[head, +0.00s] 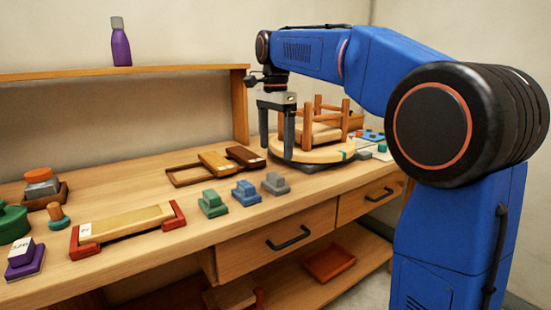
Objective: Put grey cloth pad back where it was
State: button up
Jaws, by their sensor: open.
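I cannot tell for certain which thing is the grey cloth pad. A small grey stepped block (275,183) stands at the right end of a row on the bench, next to a blue one (245,193) and a green one (212,203). A grey piece (42,187) with an orange top also sits in a brown tray at the far left. My gripper (276,148) points down with its fingers apart and nothing visible between them. It appears over the left side of a round wooden board (290,156), above and behind the small grey block.
An upturned wooden stool (322,131) stands on the round board. A red-ended tray (82,240) and a brown frame (185,178) with wooden pieces lie on the bench. A purple bottle (120,46) stands on the shelf. Bench surface between the trays is clear.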

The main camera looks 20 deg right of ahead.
jog(key=s+d+f+n+t, duration=0.15)
jog(key=s+f+n, duration=0.25)
jog(key=s, duration=0.5)
jog(key=s+d+f+n+t, duration=0.1)
jog(key=s+d+f+n, duration=0.2)
jog(key=s, duration=0.5)
jog(key=s+d+f+n+t, duration=0.2)
jog(key=s+f+n, duration=0.5)
jog(key=s+f, duration=0.9)
jog(key=shift+s+d+f, duration=0.25)
jog(key=shift+f, duration=0.6)
